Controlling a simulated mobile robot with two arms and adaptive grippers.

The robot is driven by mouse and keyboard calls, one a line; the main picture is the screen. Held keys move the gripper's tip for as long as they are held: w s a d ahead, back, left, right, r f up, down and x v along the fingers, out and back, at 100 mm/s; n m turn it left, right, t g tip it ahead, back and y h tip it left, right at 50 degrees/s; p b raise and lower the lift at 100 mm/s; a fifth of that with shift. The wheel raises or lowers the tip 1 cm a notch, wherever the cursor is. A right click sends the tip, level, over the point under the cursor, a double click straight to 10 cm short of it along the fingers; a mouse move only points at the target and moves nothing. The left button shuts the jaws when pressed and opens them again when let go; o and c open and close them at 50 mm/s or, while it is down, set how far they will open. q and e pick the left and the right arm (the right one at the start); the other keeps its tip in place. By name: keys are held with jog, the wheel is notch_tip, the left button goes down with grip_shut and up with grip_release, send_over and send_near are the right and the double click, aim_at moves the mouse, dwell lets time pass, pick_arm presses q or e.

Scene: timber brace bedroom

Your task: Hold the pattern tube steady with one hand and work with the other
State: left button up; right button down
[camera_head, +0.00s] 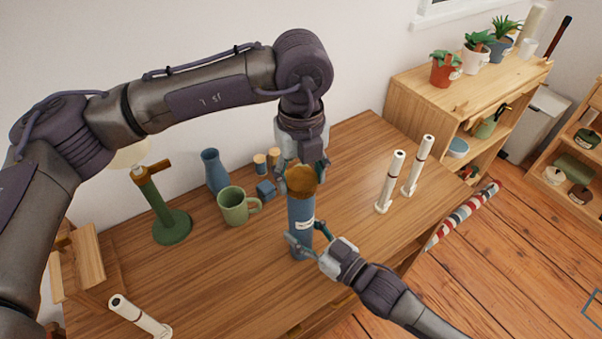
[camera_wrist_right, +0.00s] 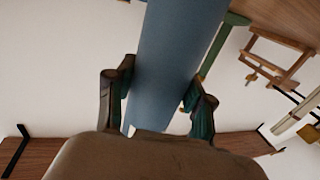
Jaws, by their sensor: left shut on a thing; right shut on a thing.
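The pattern tube (camera_head: 301,213) is a blue cylinder with a white label, upright on the wooden table. A brown cap (camera_head: 301,181) is at its top. My left gripper (camera_head: 303,176) points down from above and is shut on the cap. My right gripper (camera_head: 305,236) comes in from the lower right and is shut around the tube's lower part. In the right wrist view the blue tube (camera_wrist_right: 178,60) runs between the two fingers. I cannot tell whether the cap is fully seated on the tube.
The wooden table (camera_head: 235,275) also holds a green mug (camera_head: 233,207), a blue vase (camera_head: 215,172), a blue block (camera_head: 265,190) and a green stand (camera_head: 163,208). Two white tubes (camera_head: 391,182) (camera_head: 417,166) stand at right; another (camera_head: 138,316) is at front left. A shelf (camera_head: 440,100) stands beyond.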

aim_at(301, 178)
pick_arm(q)
jog(key=n, duration=0.2)
jog(key=shift+n, duration=0.3)
jog(key=shift+r, duration=0.15)
jog(key=shift+r, duration=1)
jog(key=shift+r, duration=2)
pick_arm(e)
jog(key=shift+c, duration=1.7)
grip_release()
